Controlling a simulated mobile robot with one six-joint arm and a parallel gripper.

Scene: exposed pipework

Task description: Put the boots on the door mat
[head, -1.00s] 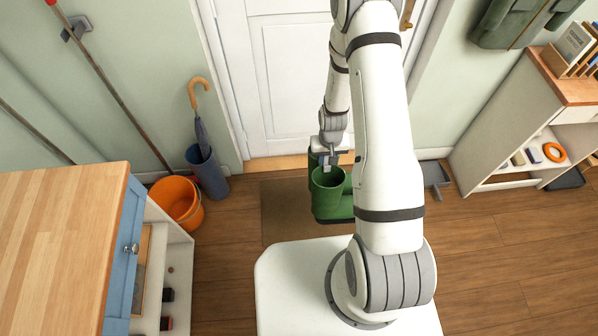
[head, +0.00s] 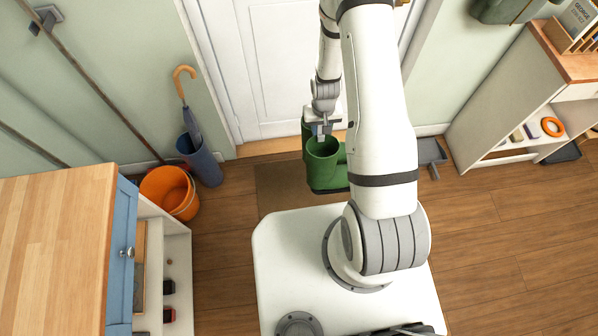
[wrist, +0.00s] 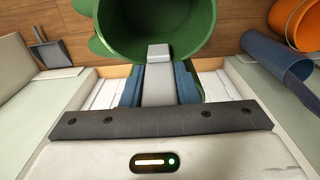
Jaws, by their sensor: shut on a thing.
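The green boots (head: 322,168) hang upright from my gripper (head: 321,128) in the head view. My gripper is shut on the upper rim of a boot. In the wrist view the open top of that boot (wrist: 160,40) is right at my fingers (wrist: 159,72), with one finger on the inside of the rim. The brown door mat (head: 280,187) lies on the floor before the door. The boots show over its right part; whether they touch it I cannot tell. My arm and the boots hide part of the mat.
An orange bucket (head: 170,192) and a blue umbrella stand (head: 202,162) stand left of the mat. A dustpan (head: 431,153) lies to the right by the wall. A cabinet (head: 68,250) is at left, a shelf (head: 490,105) at right. Floor at right is clear.

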